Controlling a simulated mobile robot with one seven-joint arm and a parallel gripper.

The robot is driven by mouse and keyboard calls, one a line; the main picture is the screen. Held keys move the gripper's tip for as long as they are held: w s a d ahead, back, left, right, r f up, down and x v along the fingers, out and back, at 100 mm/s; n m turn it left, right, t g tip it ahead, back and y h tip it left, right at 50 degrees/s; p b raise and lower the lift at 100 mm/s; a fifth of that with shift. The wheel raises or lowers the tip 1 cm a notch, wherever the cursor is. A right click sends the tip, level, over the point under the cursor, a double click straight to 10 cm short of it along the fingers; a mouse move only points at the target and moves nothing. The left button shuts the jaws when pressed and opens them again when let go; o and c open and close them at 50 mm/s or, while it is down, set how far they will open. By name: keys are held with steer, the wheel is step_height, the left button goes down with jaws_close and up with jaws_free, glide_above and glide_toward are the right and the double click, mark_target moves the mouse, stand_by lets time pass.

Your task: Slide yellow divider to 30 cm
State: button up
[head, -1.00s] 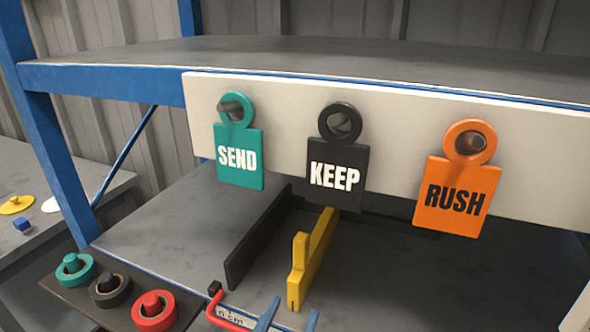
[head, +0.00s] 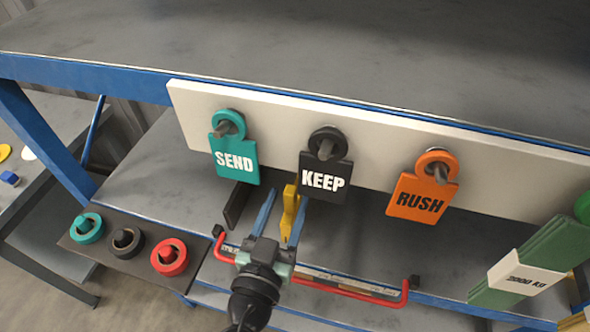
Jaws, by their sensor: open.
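The yellow divider (head: 288,212) stands upright on the lower shelf, below the KEEP tag. My gripper (head: 287,194) is open, with its two blue fingers reaching over the shelf's front edge. The divider shows between the fingers, nearer the right one; whether either touches it I cannot tell. A scale strip (head: 350,283) runs along the shelf front, its numbers too small to read and part of it hidden by my gripper.
A red rail (head: 375,300) runs along the shelf front, below my fingers. A dark divider (head: 236,205) stands left of the yellow one. Tags SEND (head: 234,160), KEEP (head: 324,178) and RUSH (head: 420,200) hang above. Green boards (head: 540,250) stand at the right.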

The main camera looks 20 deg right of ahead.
mark_target(296, 181)
steer(key=p+x, duration=0.1)
steer(key=x, duration=0.4)
steer(key=shift+w+d, duration=0.2)
steer(key=shift+w, duration=0.1)
steer(key=shift+c, duration=0.3)
jaws_close()
stand_by(0.9)
